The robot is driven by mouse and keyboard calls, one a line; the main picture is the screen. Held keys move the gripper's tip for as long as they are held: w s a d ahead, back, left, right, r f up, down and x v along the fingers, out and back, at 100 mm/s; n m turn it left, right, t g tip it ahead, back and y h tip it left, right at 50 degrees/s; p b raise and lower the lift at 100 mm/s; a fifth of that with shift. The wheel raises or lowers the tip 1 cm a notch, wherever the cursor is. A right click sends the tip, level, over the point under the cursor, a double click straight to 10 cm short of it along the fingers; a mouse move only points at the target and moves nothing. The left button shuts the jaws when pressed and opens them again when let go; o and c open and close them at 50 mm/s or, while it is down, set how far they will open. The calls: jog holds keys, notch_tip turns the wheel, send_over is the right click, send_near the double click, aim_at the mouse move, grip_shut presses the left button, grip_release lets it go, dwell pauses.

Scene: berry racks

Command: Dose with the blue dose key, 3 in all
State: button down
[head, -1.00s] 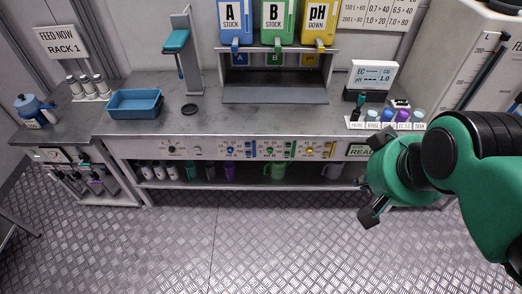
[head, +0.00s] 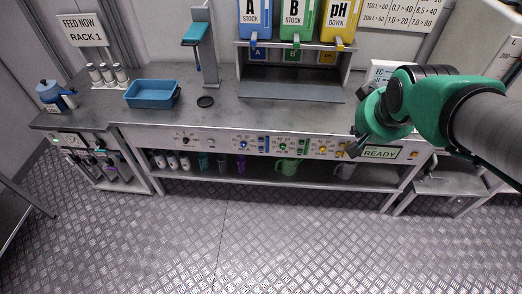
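The blue dose key (head: 246,144) is a small round blue control on the front panel of the bench, below the blue A stock container (head: 257,14). A blue bar (head: 262,145) stands just right of it. The green controls (head: 283,148) and yellow controls (head: 323,150) follow to the right. My gripper (head: 357,139) hangs in front of the right part of the panel, beside the READY display (head: 380,153) and right of the yellow controls. It is well apart from the blue key. Its dark fingers show small and partly hidden, so I cannot tell their opening.
A blue tray (head: 151,94) and a dispenser stand (head: 207,55) are on the bench top. Green B and yellow pH DOWN (head: 331,20) containers stand above. Cups and bottles fill the lower shelf (head: 222,172). The floor (head: 230,225) in front is clear.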

jog(key=w+a+f+n+t, duration=0.1)
jog(key=w+a+f, duration=0.3)
jog(key=w, duration=0.5)
jog(key=w+a+f+y, duration=0.1)
jog(key=w+f, duration=0.5)
jog(key=w, duration=0.2)
jog(key=w+a+f+n+t, duration=0.1)
jog(key=w+a+f, duration=0.3)
jog(key=w, duration=0.5)
jog(key=w+a+f+n+y+p, duration=0.1)
jog(key=w+a+f, duration=0.3)
jog(key=f, duration=0.5)
jog(key=w+a+f+y, duration=0.2)
jog(key=w+a+f, duration=0.1)
jog(key=f, duration=0.5)
jog(key=a+f+y, duration=0.1)
jog(key=a+f, duration=0.4)
jog(key=f, duration=0.6)
jog(key=n+t+y+p, duration=0.1)
jog(key=y, duration=0.2)
send_near(261, 148)
jog(key=s+a+f, duration=0.5)
jog(key=s, duration=0.1)
jog(key=shift+s+d+f, duration=0.1)
jog(key=shift+f, duration=0.1)
jog(key=w+b, duration=0.1)
jog(key=w, duration=0.8)
